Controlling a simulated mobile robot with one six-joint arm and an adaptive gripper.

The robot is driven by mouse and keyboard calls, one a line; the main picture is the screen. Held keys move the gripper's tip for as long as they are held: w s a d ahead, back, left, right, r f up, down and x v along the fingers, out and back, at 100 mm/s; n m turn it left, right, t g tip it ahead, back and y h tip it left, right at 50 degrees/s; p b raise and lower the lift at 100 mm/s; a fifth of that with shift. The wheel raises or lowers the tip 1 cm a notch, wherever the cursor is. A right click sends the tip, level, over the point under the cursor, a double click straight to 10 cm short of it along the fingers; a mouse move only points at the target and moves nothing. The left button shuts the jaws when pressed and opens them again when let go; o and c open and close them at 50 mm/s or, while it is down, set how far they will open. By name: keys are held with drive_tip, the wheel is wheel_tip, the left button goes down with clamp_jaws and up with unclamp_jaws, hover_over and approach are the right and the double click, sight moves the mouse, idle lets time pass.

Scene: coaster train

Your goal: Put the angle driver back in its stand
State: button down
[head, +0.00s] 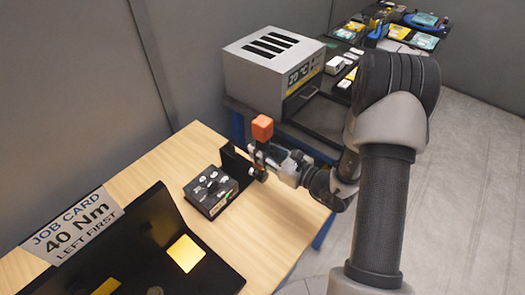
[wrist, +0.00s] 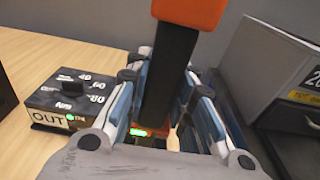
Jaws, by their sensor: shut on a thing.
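The angle driver (head: 262,129) has an orange block on top of a black shaft and stands about upright in my gripper (head: 268,158). In the wrist view the driver's black shaft (wrist: 170,75) runs between the two fingers of my gripper (wrist: 172,105), which are shut on it. A small green light shows low beside the shaft. The black stand (head: 235,162) has an upright plate on the wooden table, just left of the driver. The driver's lower end is largely hidden by the gripper, so I cannot tell whether it touches the stand.
A black dial box (head: 211,190) with an OUT label stands beside the stand; it also shows in the wrist view (wrist: 75,95). A grey oven-like unit (head: 272,62) is behind to the right. A black tray (head: 150,235) and a job card (head: 72,226) are at front left.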

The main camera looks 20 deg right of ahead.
drive_tip(key=b+x, duration=0.1)
drive_tip(key=x, duration=0.8)
drive_tip(key=shift+w+a+r, duration=0.25)
drive_tip(key=shift+w+r, duration=0.05)
drive_tip(key=shift+r, duration=0.25)
idle(2.6)
drive_tip(key=shift+f+b, duration=0.8)
drive_tip(key=shift+b, duration=0.1)
idle(1.5)
drive_tip(key=c, duration=1.3)
unclamp_jaws()
drive_tip(key=shift+s+f, duration=0.1)
